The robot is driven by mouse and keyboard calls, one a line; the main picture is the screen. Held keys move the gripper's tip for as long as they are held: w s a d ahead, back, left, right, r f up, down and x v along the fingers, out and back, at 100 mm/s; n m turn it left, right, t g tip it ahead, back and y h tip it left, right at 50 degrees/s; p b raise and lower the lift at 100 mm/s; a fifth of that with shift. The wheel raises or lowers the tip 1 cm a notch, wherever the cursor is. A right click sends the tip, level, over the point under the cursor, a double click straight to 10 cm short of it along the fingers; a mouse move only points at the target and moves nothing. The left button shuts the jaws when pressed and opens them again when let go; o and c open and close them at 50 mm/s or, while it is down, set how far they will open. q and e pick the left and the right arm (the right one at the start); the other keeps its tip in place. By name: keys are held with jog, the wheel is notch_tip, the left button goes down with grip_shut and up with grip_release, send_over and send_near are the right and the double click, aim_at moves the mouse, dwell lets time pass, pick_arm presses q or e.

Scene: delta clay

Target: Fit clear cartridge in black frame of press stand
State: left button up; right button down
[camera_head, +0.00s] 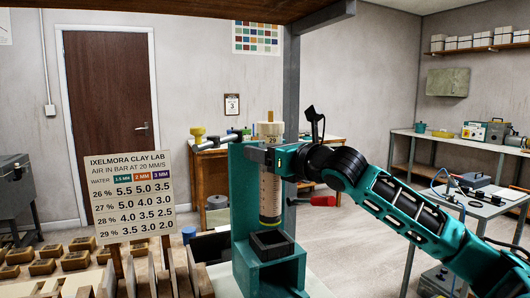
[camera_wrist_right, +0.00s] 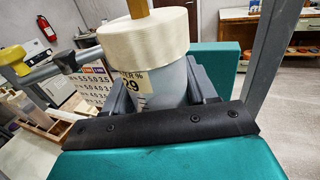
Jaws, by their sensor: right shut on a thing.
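The clear cartridge (camera_head: 270,195) stands upright, with brown clay inside, a cream cap and a label reading 29. My right gripper (camera_head: 269,157) is shut around its upper part. In the right wrist view the cream cap (camera_wrist_right: 148,36) rises between the dark fingers. The teal press stand (camera_head: 243,190) has an upright column behind the cartridge and a base below. The square black frame (camera_head: 271,246) sits on that base. The cartridge's dark lower end is right above or at the frame's back edge; I cannot tell whether they touch. My left gripper is not in view.
A sign board (camera_head: 126,195) and wooden racks stand at the left front. A yellow knob with a dark lever (camera_head: 213,139) shows left of the column. A grey side table (camera_head: 480,198) with tools is at the right. A wooden beam crosses overhead.

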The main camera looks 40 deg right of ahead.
aim_at(266, 183)
notch_tip(266, 183, down, 6)
jog(key=b, duration=0.5)
jog(key=shift+s+r, duration=0.15)
jog(key=shift+r, duration=0.1)
jog(key=shift+f, duration=0.3)
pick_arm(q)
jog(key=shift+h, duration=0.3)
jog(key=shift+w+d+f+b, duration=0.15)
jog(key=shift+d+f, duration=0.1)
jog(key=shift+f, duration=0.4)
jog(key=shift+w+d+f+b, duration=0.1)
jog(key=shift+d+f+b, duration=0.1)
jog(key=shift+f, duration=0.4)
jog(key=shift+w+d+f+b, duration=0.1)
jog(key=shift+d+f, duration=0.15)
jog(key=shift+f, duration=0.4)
pick_arm(e)
jog(key=shift+f, duration=0.4)
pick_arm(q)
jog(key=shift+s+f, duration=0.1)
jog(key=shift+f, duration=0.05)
